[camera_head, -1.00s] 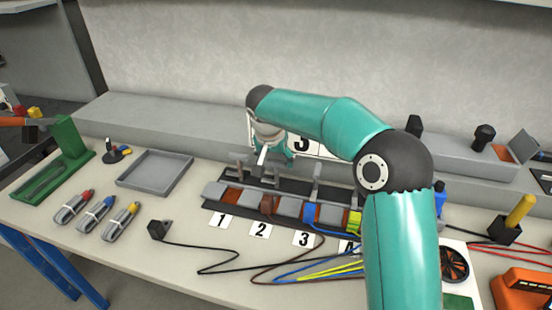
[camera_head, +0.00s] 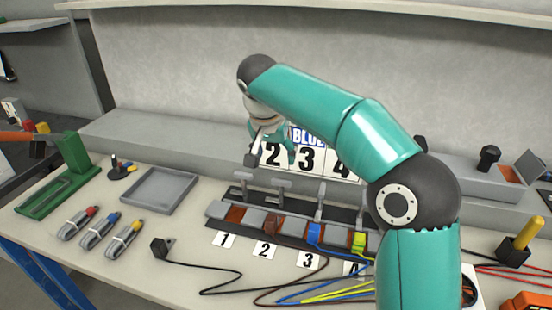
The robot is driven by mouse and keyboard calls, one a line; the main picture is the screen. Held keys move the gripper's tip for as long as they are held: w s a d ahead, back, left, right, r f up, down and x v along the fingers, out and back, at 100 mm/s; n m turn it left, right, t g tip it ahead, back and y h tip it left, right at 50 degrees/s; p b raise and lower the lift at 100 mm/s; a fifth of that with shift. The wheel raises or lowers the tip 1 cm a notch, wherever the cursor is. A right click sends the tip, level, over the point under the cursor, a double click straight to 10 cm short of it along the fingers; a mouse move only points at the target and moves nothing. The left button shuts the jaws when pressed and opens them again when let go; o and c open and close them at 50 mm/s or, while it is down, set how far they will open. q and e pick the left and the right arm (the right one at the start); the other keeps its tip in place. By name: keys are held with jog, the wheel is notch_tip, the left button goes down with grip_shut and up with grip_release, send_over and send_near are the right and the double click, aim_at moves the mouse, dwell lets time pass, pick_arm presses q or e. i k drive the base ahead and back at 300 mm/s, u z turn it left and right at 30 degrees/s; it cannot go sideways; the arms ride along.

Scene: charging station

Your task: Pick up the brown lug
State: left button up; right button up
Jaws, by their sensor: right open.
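A small brown lug (camera_head: 272,226) appears to sit in the terminal block (camera_head: 254,219), in the slot behind the number 2 card (camera_head: 264,250). My right gripper (camera_head: 268,158) is open and empty. It hangs above and behind the block, in front of the upright number cards, clear of the lug. A blue lug (camera_head: 314,233) sits behind card 3 and a yellow-green lug (camera_head: 359,242) behind card 4. My right arm hides the right end of the block. My left gripper is not in view.
Grey levers (camera_head: 278,188) stand up along the block. A grey tray (camera_head: 158,190), a green stand (camera_head: 72,160) and several grey tools (camera_head: 100,230) lie to the left. A black plug (camera_head: 162,246) and loose wires (camera_head: 300,290) lie in front.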

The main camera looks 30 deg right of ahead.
aim_at(271, 222)
jog(key=k, duration=1.5)
